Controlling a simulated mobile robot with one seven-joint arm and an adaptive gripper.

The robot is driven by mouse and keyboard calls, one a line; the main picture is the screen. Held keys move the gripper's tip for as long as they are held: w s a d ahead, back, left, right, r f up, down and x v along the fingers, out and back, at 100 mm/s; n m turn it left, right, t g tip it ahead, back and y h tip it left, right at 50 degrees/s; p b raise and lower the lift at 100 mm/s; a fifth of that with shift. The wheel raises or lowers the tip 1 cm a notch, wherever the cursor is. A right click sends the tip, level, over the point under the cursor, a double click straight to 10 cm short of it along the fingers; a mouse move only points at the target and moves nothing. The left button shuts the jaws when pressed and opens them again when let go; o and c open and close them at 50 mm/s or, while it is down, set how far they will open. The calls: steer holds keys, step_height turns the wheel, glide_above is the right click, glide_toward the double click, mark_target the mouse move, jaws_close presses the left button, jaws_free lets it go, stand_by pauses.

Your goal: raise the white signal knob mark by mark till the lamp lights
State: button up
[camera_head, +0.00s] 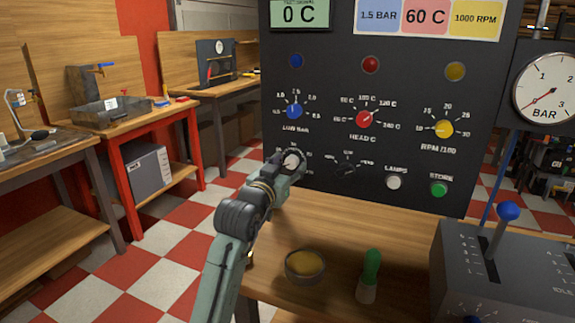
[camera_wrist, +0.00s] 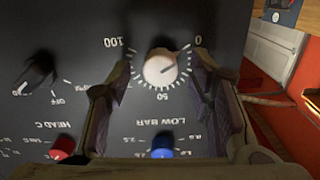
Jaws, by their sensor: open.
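The white signal knob (camera_wrist: 158,71) is on the dark panel, with a tick scale from 0 through 50 to 100. Its dark pointer line seems to aim toward the 0 side in the upside-down wrist view. My gripper (camera_wrist: 162,68) is open, one finger on each side of the knob; I cannot tell whether either touches it. The knob also shows in the head view (camera_head: 291,160), partly hidden by my gripper (camera_head: 288,161). The blue lamp (camera_head: 296,61), red lamp (camera_head: 370,64) and yellow lamp (camera_head: 455,71) all look dim.
Blue (camera_head: 294,111), red (camera_head: 364,119) and yellow (camera_head: 443,129) knobs sit above. A black selector (camera_head: 346,171), a white LAMPS button (camera_head: 393,183) and a green STORE button (camera_head: 438,189) lie to the right. A bowl (camera_head: 305,266) and green-handled tool (camera_head: 370,275) stand on the bench.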

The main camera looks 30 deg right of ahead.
steer(key=shift+c, duration=0.5)
jaws_close()
